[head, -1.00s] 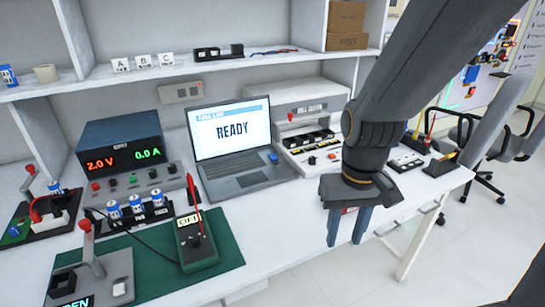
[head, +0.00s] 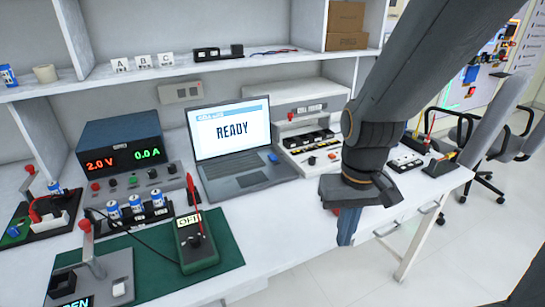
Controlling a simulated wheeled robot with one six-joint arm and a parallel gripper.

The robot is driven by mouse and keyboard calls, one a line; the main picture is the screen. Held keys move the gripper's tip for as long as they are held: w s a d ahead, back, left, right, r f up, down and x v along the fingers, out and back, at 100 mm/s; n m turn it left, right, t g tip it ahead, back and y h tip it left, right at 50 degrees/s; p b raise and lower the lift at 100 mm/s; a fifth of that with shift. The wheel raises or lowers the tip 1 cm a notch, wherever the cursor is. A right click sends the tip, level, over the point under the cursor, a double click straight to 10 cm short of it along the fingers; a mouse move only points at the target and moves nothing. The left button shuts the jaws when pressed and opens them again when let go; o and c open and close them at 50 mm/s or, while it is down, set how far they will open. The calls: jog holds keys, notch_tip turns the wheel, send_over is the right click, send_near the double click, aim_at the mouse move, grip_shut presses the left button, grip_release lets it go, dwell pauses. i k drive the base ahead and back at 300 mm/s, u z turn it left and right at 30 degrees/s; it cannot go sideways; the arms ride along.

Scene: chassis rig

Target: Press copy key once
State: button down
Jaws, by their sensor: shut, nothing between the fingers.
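A laptop (head: 232,131) stands open on the white bench, with READY on its screen. Its dark keyboard (head: 233,164) faces up, and single key labels are too small to read. A small blue piece (head: 273,158) shows at the right side of the keyboard; I cannot tell whether it is the copy key. My gripper (head: 347,243) is shut and empty, with its blue fingers together and pointing down. In the picture it is at the bench's front edge, right of and below the laptop, apart from it.
Left of the laptop is a power supply (head: 122,146) reading 2.0 V and 0.0 A. A multimeter (head: 196,243) lies on a green mat (head: 150,268) in front. Behind my arm is a grey-white device (head: 310,105) with knobs. A shelf (head: 180,74) runs above the bench.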

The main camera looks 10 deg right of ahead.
aim_at(271, 157)
jog(key=u, duration=0.4)
jog(key=k, duration=0.6)
jog(key=u, duration=1.25)
jog(key=i, duration=1.2)
jog(key=z, duration=0.8)
jog(key=i, duration=0.35)
jog(key=z, duration=0.45)
